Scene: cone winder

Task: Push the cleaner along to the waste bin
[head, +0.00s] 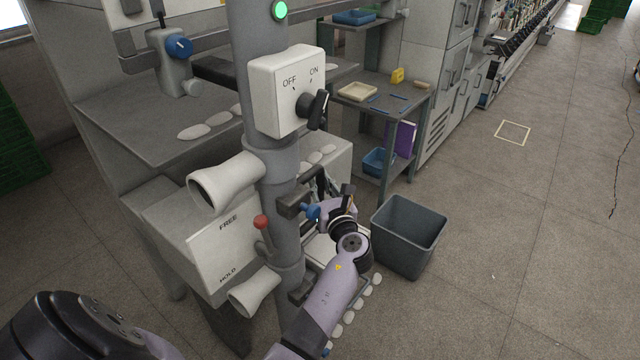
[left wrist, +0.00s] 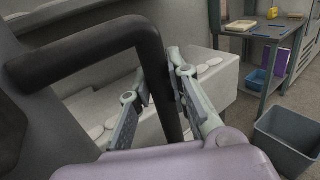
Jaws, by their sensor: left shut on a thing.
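The cleaner is a grey upright column (head: 279,180) with a switch box marked OFF and ON, two pale nozzles (head: 225,183), and a red-knobbed lever (head: 261,223) beside a FREE/HOLD plate. The lever knob is nearer FREE. A green lamp (head: 279,10) glows at its top. My left gripper (head: 319,187) is at the column's right side. In the left wrist view its fingers close around the black bar handle (left wrist: 165,85). The grey waste bin (head: 408,235) stands open on the floor, right of the gripper; it also shows in the left wrist view (left wrist: 288,138). My right gripper is out of view.
Behind the column is the winder's grey shelf (head: 150,115) with pale oval pads. A grey side table (head: 425,105) with trays stands behind the bin. Floor right of the bin is clear, with a marked square (head: 513,132).

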